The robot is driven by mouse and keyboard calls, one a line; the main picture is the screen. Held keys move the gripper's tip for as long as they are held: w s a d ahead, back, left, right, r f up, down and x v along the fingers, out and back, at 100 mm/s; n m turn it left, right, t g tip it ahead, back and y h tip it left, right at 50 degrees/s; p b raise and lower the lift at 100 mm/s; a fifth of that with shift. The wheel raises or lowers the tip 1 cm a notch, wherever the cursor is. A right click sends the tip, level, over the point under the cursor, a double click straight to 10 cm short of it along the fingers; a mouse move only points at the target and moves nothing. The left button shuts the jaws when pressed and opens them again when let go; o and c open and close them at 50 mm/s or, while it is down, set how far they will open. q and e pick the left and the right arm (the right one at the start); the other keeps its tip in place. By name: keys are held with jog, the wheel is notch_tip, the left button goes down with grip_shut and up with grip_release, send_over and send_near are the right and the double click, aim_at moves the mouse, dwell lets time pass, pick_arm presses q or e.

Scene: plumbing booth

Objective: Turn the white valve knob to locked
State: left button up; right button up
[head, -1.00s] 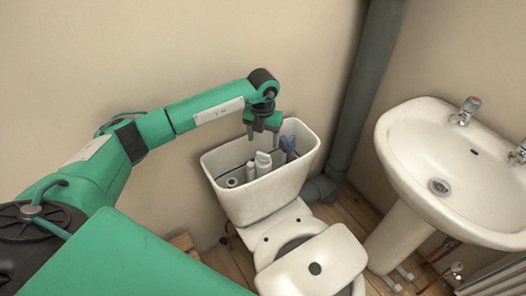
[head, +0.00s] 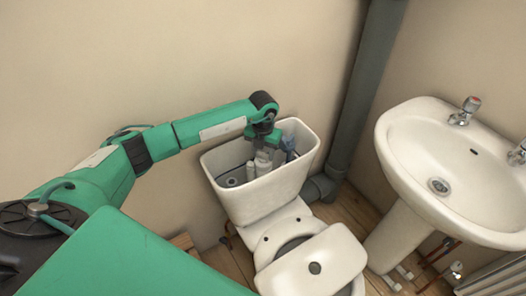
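The toilet's open cistern (head: 262,196) stands against the wall in the middle of the head view. Inside it are white cylindrical parts (head: 261,165) and a blue-grey part (head: 289,146) on the right. I cannot make out which of these is the white valve knob. My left gripper (head: 262,153) points down into the cistern, right at the tops of the white parts. Its fingertips are partly lost against those parts, so I cannot tell whether they touch or grip them. My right gripper is not in view.
The toilet bowl with its seat and lid (head: 315,265) is below the cistern. A grey waste pipe (head: 356,100) rises just right of it. A white washbasin (head: 445,165) on a pedestal stands at the right. The wall behind is bare.

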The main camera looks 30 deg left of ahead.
pick_arm(q)
jog(key=shift+m, duration=0.3)
jog(key=m+b, duration=0.2)
jog(key=m, duration=0.2)
jog(key=shift+f, duration=0.1)
jog(key=m+b, duration=0.2)
jog(key=m, duration=0.1)
jog(key=shift+m+b, duration=0.4)
jog(key=shift+m, duration=0.9)
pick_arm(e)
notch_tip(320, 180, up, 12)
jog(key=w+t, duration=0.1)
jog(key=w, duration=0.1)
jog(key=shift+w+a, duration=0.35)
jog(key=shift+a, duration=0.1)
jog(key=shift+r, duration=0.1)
pick_arm(q)
jog(key=o, duration=1)
